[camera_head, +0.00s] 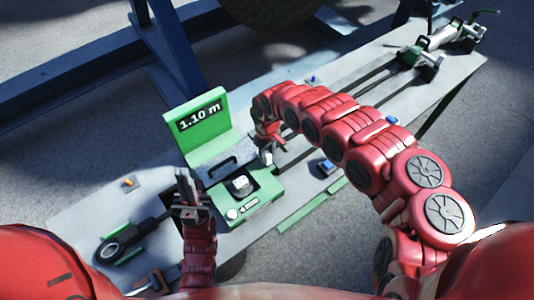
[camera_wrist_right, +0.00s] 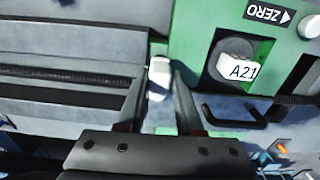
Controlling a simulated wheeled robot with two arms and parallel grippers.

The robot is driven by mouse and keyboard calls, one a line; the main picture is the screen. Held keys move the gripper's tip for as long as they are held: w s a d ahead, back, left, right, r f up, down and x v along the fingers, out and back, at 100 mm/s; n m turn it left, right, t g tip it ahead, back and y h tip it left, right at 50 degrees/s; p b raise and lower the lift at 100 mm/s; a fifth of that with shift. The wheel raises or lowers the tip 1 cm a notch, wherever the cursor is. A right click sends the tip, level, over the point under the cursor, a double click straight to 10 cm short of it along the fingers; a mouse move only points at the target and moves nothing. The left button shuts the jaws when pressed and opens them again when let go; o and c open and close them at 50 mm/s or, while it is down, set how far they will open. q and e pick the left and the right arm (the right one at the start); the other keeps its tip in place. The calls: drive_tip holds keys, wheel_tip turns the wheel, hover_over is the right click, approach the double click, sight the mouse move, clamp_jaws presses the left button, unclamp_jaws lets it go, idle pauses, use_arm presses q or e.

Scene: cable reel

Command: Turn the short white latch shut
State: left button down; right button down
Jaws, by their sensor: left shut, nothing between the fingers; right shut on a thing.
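The green measuring unit (camera_head: 262,203) stands on the bench with its display reading 1.10 m. The short white latch (camera_wrist_right: 159,80) sits at the unit's edge in the right wrist view, between my fingertips. My right gripper (camera_head: 266,152) reaches down to the unit's right side and is shut on the latch; its fingers (camera_wrist_right: 158,92) lie on both sides of it. In the head view the latch is mostly hidden by the gripper. My left gripper (camera_head: 187,184) is shut and empty, pointing up just left of the unit.
A white block marked A21 (camera_wrist_right: 238,70) sits in the unit beside a black handle (camera_wrist_right: 232,113) and a round white button (camera_wrist_right: 309,25) by a ZERO label. Two dark rails (camera_head: 372,80) run to a green clamp device (camera_head: 412,56). A black cable end (camera_head: 110,248) lies front left.

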drive_tip(key=shift+m, duration=0.3)
drive_tip(key=c, duration=0.6)
unclamp_jaws()
drive_tip(key=shift+o, duration=0.2)
wheel_tip(320, 180, up, 12)
wheel_tip(320, 180, up, 6)
drive_tip(key=f+p, duration=0.1)
drive_tip(key=p, duration=0.4)
hover_over(268, 154)
drive_tip(key=shift+a+r, duration=0.15)
drive_tip(key=shift+r, duration=0.1)
